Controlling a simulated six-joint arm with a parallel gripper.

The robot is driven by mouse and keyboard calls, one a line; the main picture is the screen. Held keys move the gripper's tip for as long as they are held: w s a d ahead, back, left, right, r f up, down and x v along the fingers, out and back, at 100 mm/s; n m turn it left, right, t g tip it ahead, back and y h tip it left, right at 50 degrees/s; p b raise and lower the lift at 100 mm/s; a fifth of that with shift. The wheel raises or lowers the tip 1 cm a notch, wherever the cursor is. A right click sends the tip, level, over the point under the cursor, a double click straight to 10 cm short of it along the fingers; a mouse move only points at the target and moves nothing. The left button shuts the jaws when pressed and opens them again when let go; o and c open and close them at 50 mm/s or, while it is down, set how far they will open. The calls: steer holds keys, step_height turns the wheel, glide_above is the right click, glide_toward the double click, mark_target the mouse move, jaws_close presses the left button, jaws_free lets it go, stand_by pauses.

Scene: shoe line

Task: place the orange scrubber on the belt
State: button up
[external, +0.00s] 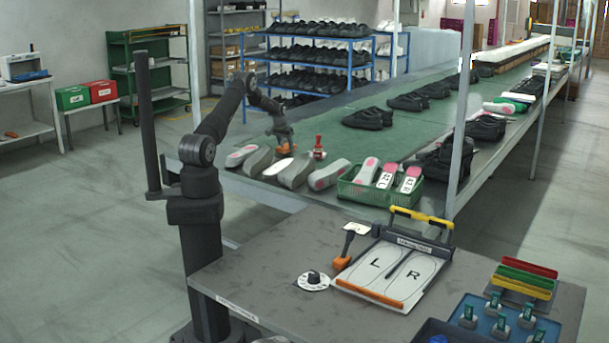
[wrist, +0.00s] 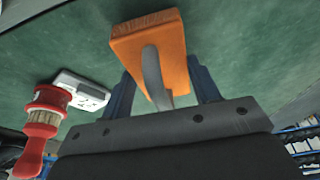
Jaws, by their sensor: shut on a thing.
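The green belt (wrist: 240,40) fills the background of the wrist view. I cannot tell whether the scrubber touches the belt.
A red brush (external: 319,148) stands right of my gripper; it also shows in the wrist view (wrist: 43,117). Several insoles (external: 297,172) lie along the belt's near edge, beside a green basket (external: 349,189). Black shoes (external: 368,118) sit farther along the belt.

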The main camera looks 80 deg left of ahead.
steer(key=shift+f, duration=0.5)
steer(key=shift+f, duration=0.15)
steer(key=o, duration=1)
steer(key=v, duration=1.2)
